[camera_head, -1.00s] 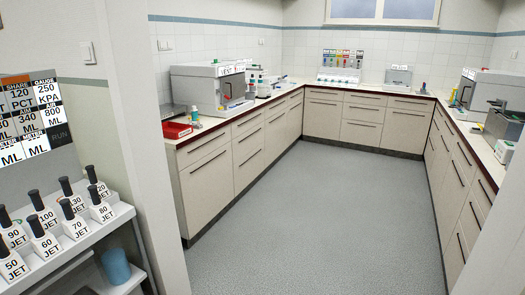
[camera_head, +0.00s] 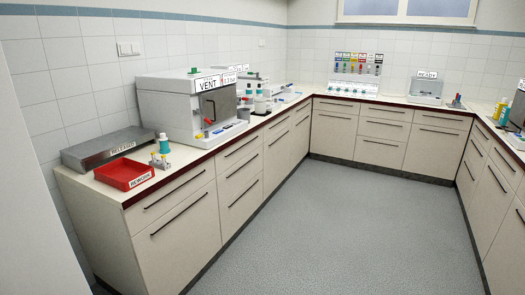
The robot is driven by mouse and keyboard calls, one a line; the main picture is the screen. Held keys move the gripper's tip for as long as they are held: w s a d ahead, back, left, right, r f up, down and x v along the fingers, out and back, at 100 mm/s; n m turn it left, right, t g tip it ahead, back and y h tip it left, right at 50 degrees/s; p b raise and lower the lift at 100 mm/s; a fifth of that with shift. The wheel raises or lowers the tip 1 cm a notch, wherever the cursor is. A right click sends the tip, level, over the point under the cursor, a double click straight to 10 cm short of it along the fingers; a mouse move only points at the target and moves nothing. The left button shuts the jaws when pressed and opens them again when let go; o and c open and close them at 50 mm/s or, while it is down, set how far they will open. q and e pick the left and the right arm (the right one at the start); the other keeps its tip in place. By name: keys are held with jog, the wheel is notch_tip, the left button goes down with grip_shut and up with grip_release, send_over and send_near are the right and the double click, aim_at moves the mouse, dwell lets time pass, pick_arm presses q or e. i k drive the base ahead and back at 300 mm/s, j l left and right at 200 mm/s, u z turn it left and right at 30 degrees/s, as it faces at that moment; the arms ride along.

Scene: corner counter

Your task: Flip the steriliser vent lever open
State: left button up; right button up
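The steriliser (camera_head: 180,107) is a white box on the left counter, with a dark door (camera_head: 219,104) on its right-facing front. A sign reading VENT (camera_head: 208,83) stands at its top front edge, next to a red-marked gauge label. A green knob (camera_head: 194,70) is on its top. A small red and yellow part (camera_head: 208,121) shows low at its front; I cannot tell whether this is the vent lever or how it is set. Neither of my grippers is in view.
A red tray (camera_head: 124,174), a grey flat box (camera_head: 102,147) and a small bottle rack (camera_head: 160,160) stand at the left counter's near end. Bottles (camera_head: 259,101) stand beyond the steriliser. The grey floor (camera_head: 310,225) between the counters is clear.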

aim_at(206, 133)
jog(key=i+l+u, duration=0.3)
jog(key=i, duration=0.2)
jog(key=i+l+u, duration=0.15)
jog(key=i+u, duration=0.2)
jog(key=i, duration=0.1)
